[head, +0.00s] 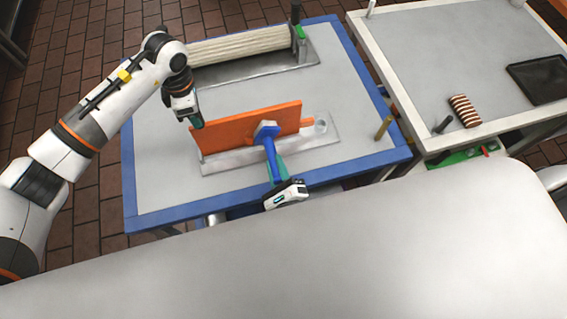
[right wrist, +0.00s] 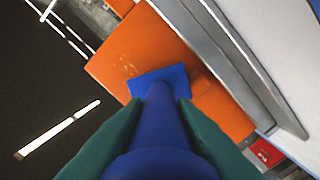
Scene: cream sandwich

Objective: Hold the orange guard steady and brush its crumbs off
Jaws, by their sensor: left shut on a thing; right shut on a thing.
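The orange guard (head: 235,127) is an upright flat panel on a grey metal base plate (head: 215,164) on the blue-edged table. My left gripper (head: 197,122) is shut on the guard at its upper left end; the fingertips are partly hidden. My right gripper (head: 277,172) is shut on the handle of a blue brush (head: 269,146). The brush head is at the guard's front face, right of its middle; whether it touches I cannot tell. In the right wrist view the brush (right wrist: 160,110) lies over the guard (right wrist: 140,45), with small pale specks, apparently crumbs (right wrist: 127,66), beside the head.
A ribbed cream roller (head: 240,45) on a metal plate stands behind the guard. A brass-coloured peg (head: 383,128) stands near the table's right edge. A second table at right holds a striped roll (head: 464,110) and a black tray (head: 540,80). The blue-edged table's left part is clear.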

